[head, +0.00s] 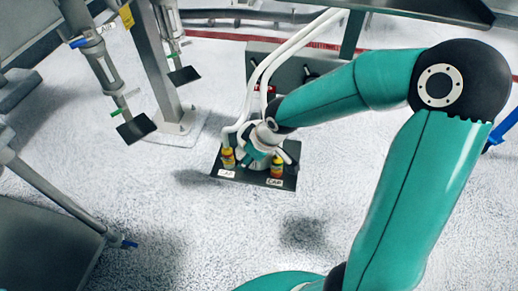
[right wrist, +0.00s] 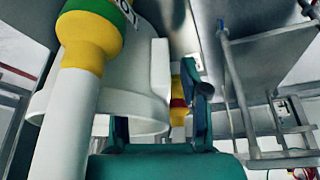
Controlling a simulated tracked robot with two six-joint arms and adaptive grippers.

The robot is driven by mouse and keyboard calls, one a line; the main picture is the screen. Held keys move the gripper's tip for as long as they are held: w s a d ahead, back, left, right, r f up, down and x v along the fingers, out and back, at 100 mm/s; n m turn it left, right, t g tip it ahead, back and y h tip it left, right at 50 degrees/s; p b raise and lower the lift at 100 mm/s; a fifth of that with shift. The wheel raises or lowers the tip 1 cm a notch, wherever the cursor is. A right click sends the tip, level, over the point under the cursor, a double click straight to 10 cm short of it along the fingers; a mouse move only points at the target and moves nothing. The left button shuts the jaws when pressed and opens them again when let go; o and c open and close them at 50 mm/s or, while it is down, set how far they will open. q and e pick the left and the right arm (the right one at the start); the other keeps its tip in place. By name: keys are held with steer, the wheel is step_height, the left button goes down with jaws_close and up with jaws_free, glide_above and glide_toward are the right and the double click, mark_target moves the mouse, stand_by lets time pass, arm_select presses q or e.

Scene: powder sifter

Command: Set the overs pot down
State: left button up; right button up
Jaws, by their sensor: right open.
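My right gripper (head: 262,150) is at the end of the teal arm, low over a small dark shelf (head: 245,180) in the head view. In the right wrist view the same gripper (right wrist: 160,108) has its two dark fingers apart. A white round pot (right wrist: 140,65) fills the space just beyond them, with an upright white bar like a handle on its side, between the fingers in the picture. Lettering near its top is cut off. Whether the fingers touch it cannot be told. In the head view the arm mostly hides this spot. My left gripper is not in view.
A grey post (head: 160,60) stands left. A metal frame (right wrist: 240,90) is at right in the wrist view. Pale floor lies open in front.

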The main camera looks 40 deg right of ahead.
steer(key=shift+w+a+f, duration=0.1)
steer(key=shift+w+f, duration=0.2)
steer(key=shift+f, duration=0.35)
jaws_close()
steer(key=shift+r, duration=0.15)
